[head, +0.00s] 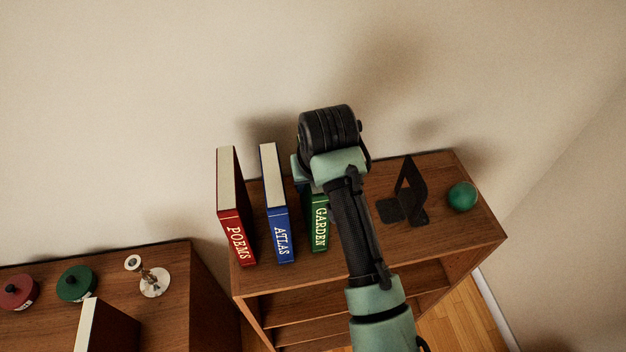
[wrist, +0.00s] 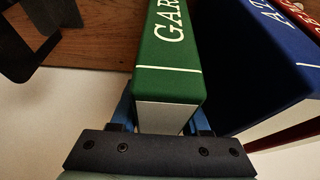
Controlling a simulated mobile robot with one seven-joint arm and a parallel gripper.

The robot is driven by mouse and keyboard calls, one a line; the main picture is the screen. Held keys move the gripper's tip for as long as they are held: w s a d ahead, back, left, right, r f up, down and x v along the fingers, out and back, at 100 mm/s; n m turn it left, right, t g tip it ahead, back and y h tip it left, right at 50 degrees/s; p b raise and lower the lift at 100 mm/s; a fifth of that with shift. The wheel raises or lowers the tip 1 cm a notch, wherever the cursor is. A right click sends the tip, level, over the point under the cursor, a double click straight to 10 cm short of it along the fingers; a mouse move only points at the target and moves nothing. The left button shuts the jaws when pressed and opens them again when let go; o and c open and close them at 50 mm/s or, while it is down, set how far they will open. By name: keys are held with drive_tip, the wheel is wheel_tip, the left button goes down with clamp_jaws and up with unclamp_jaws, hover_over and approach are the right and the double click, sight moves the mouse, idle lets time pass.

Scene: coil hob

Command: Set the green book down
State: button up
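The green book (head: 320,224), lettered GARDEN, stands upright on the wooden shelf unit's top, right of the blue ATLAS book (head: 281,230). Its upper part is hidden behind my arm in the head view. In the wrist view, my gripper (wrist: 165,118) has its blue fingers on both sides of the green book (wrist: 168,75), close against its covers at the page end. The gripper looks shut on it. Whether the book's base fully rests on the wood cannot be told.
The red POEMS book (head: 236,220) stands left of the blue one. A black bookend (head: 408,198) and a green ball (head: 462,196) are to the right. Some bare shelf top (head: 440,165) lies around them. A lower cabinet (head: 195,300) at left holds several small items.

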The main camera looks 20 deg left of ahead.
drive_tip(key=o, duration=0.3)
drive_tip(key=shift+o, duration=0.2)
drive_tip(key=shift+r, duration=0.1)
drive_tip(key=b+v, duration=0.2)
drive_tip(key=v, duration=1)
drive_tip(key=shift+r+b, duration=0.15)
drive_tip(key=shift+b, duration=0.15)
drive_tip(key=shift+a, duration=0.1)
drive_tip(key=w+r+m+t+y, duration=0.1)
drive_tip(key=w+r+t+y, duration=0.1)
drive_tip(key=r+t, duration=0.65)
drive_tip(key=w+r+m+t+y, duration=0.1)
drive_tip(key=w+r+t+y, duration=0.15)
drive_tip(key=r, duration=1.05)
drive_tip(key=s+d+r+m+t+h, duration=0.2)
drive_tip(key=s+d+r+t+h, duration=0.1)
drive_tip(key=s+d+r+t, duration=0.3)
drive_tip(key=s+d+r+m+t+h, duration=0.2)
drive_tip(key=s+d+r+t+h, duration=0.2)
drive_tip(key=r, duration=0.7)
drive_tip(key=s+d+t, duration=0.2)
drive_tip(key=s+d, duration=0.1)
drive_tip(key=d, duration=0.1)
drive_tip(key=shift+r+m+t, duration=0.3)
drive_tip(key=shift+r+m, duration=0.05)
drive_tip(key=shift+m, duration=0.05)
